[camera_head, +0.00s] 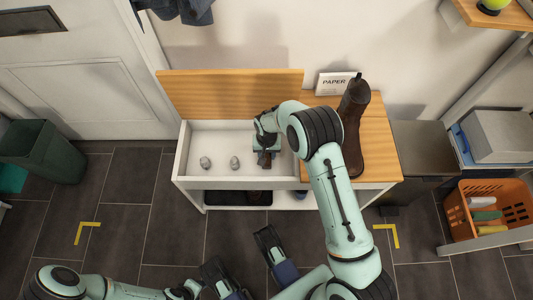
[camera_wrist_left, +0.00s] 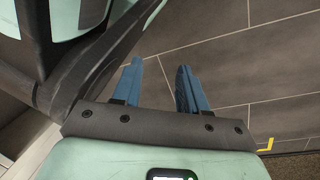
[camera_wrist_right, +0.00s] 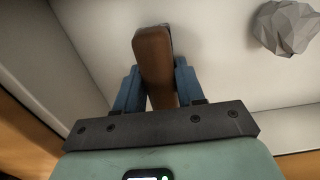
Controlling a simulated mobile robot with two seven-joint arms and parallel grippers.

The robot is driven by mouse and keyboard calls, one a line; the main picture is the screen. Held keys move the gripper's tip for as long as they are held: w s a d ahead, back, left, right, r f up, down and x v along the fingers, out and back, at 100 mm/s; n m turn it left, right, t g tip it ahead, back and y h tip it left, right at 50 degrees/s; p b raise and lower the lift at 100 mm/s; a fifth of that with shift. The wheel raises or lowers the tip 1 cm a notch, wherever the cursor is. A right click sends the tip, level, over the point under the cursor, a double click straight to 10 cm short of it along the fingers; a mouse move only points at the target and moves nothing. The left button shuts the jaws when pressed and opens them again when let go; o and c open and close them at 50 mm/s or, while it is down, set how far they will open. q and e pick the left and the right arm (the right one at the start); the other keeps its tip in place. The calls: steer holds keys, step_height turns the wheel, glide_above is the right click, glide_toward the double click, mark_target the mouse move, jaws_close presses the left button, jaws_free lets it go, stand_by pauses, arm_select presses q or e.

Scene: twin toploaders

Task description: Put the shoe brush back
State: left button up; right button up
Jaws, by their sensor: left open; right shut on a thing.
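The shoe brush, with a brown handle (camera_wrist_right: 155,60), is between the blue fingers of my right gripper (camera_wrist_right: 157,85) in the right wrist view. In the head view, my right gripper (camera_head: 265,152) is shut on it inside the open white compartment (camera_head: 215,140) of the bench. The brush (camera_head: 265,160) shows only partly beneath the gripper; its bristles are hidden. I cannot tell whether it touches the floor. My left gripper (camera_head: 240,254) is open and empty in front of the bench, over the dark tiles; its fingers show apart in the left wrist view (camera_wrist_left: 160,85).
Two grey crumpled lumps (camera_head: 234,162) (camera_head: 205,162) lie in the compartment, left of the brush. Its wooden lid (camera_head: 230,95) stands raised behind. On the closed right lid (camera_head: 378,125) stand a brown boot (camera_head: 354,105) and a PAPER box (camera_head: 334,84). An orange crate (camera_head: 490,208) is at right.

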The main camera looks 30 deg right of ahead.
steer(key=shift+f, duration=0.1)
steer(key=shift+f, duration=0.1)
steer(key=o, duration=0.9)
arm_select(q)
steer(key=shift+s+f, duration=0.1)
steer(key=shift+s, duration=0.05)
arm_select(e)
steer(key=shift+o, duration=0.2)
arm_select(q)
steer(key=w+d+r+t+p, duration=0.1)
steer(key=w+r+t+p, duration=0.1)
steer(key=w+r, duration=0.3)
steer(key=shift+w+r+p, duration=0.35)
steer(key=shift+w+p, duration=0.25)
steer(key=shift+w, duration=0.3)
arm_select(e)
step_height(320, 180, up, 12)
steer(key=shift+r, duration=0.25)
